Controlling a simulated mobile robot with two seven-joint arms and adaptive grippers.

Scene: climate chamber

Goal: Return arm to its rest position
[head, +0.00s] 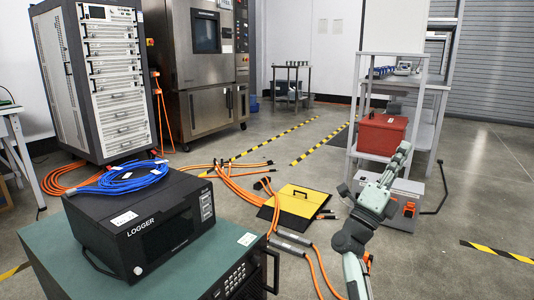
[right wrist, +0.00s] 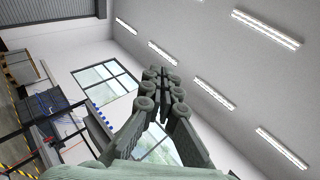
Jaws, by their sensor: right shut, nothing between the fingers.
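My right arm (head: 372,198) rises from the bottom edge of the head view, right of the middle, and slants up in front of a shelf rack. My right gripper (head: 394,107) is small at its upper end, against the red box and rack behind. In the right wrist view the right gripper (right wrist: 161,78) points up toward the ceiling and windows. Its fingers are together with nothing between them. My left arm and gripper are out of view.
A red box (head: 382,133) stands on the shelf rack (head: 429,128). A black logger (head: 147,225) with a blue cable coil (head: 128,177) sits on a green-topped cabinet (head: 65,262).

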